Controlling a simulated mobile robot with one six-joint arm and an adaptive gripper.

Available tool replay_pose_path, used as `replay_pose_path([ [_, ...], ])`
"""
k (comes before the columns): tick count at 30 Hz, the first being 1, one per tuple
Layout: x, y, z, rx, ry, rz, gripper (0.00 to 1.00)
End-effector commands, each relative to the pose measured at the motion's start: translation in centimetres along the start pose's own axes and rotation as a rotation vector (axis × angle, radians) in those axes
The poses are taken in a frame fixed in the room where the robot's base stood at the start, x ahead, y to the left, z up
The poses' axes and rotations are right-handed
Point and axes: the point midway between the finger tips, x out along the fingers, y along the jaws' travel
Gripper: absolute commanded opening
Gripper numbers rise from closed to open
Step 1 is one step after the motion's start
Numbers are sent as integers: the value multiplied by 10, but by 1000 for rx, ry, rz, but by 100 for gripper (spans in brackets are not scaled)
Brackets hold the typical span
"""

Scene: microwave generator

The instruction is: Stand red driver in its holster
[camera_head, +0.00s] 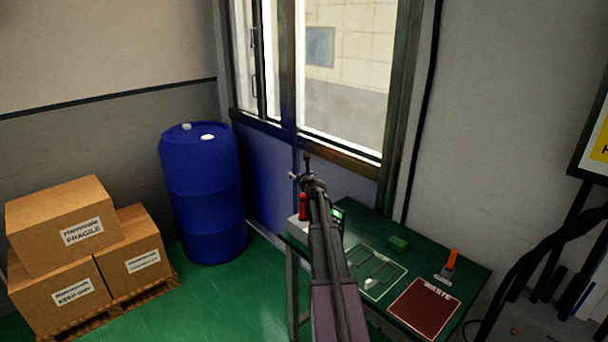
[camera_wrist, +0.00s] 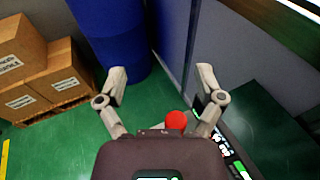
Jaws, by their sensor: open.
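The red driver (camera_head: 303,206) shows its red handle upright at the left end of the green table. It seems to stand in or just behind a pale block (camera_head: 297,229), likely the holster; its lower end is hidden. In the wrist view, the handle's round red top (camera_wrist: 176,121) shows between the finger bases, close to the gripper body's edge. My gripper (camera_wrist: 161,74) is open and its fingers hold nothing. In the head view my gripper (camera_head: 306,170) is above the table's left end, near the red handle; whether they touch is unclear.
A lit display (camera_wrist: 240,168) stands close by. A blue barrel (camera_head: 203,195) and cartons (camera_head: 62,225) are left.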

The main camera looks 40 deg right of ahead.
Motion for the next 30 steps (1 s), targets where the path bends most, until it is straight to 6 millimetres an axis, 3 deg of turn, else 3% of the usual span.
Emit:
replay_pose_path([
  [30,2,123,78,-13,6,73,87],
])
